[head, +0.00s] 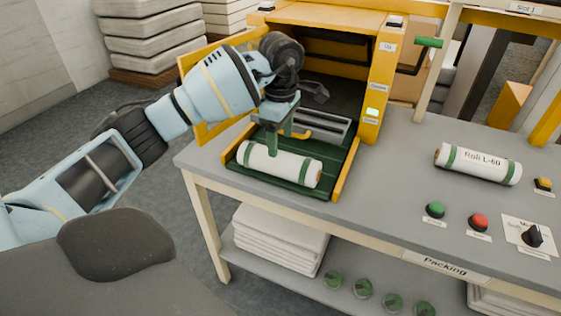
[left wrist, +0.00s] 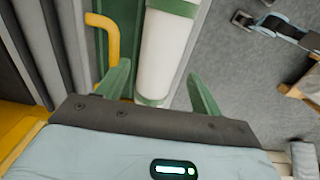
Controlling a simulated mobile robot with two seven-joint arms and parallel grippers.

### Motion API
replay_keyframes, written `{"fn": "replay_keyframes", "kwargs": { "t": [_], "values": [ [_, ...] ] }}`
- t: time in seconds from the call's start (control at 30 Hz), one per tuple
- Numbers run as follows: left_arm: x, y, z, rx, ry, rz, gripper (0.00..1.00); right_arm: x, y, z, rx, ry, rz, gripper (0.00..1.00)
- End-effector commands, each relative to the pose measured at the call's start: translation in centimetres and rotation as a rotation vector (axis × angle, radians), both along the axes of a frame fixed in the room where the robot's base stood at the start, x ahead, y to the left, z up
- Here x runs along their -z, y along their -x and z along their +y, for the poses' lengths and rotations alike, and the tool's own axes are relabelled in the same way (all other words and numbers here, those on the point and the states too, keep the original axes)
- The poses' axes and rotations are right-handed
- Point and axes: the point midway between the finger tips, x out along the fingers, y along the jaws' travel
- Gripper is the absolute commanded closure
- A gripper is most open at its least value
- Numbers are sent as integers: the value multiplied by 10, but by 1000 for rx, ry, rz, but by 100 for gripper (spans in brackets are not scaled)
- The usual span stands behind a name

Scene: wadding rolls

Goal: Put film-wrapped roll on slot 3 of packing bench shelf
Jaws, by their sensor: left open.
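A white roll with green end bands (head: 296,169) lies on the green tray (head: 328,186) at the mouth of the yellow machine. My left gripper (head: 275,143) is open above the roll, with its fingers pointing down at it. In the left wrist view the roll (left wrist: 166,50) passes between the two spread green fingers of my left gripper (left wrist: 160,82); I cannot tell whether they touch it. The packing bench's lower shelf (head: 265,266) has several green round ends along its front; no slot numbers are readable. My right gripper is out of view.
A second banded roll, marked Roll L-60 (head: 478,164), lies on the bench top (head: 385,205) at the right. A green button (head: 435,210), a red button (head: 478,222) and a black knob (head: 532,236) stand near the front edge. Folded white wadding (head: 280,240) fills the lower shelf's left.

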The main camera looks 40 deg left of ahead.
Motion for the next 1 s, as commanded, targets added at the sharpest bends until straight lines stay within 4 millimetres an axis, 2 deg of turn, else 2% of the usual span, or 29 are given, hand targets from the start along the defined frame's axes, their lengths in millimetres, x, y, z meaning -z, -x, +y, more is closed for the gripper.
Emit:
{"fn": "replay_keyframes", "kwargs": {
  "t": [0.13,0.37,0.7,1.0],
  "values": [
    [17,1,0,1,1,4,34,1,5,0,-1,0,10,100],
    [25,1,1,0,1,3,34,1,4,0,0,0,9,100],
    [67,4,4,1,1,3,34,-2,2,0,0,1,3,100],
    [73,3,4,1,1,1,34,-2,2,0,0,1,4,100]
  ]
}}
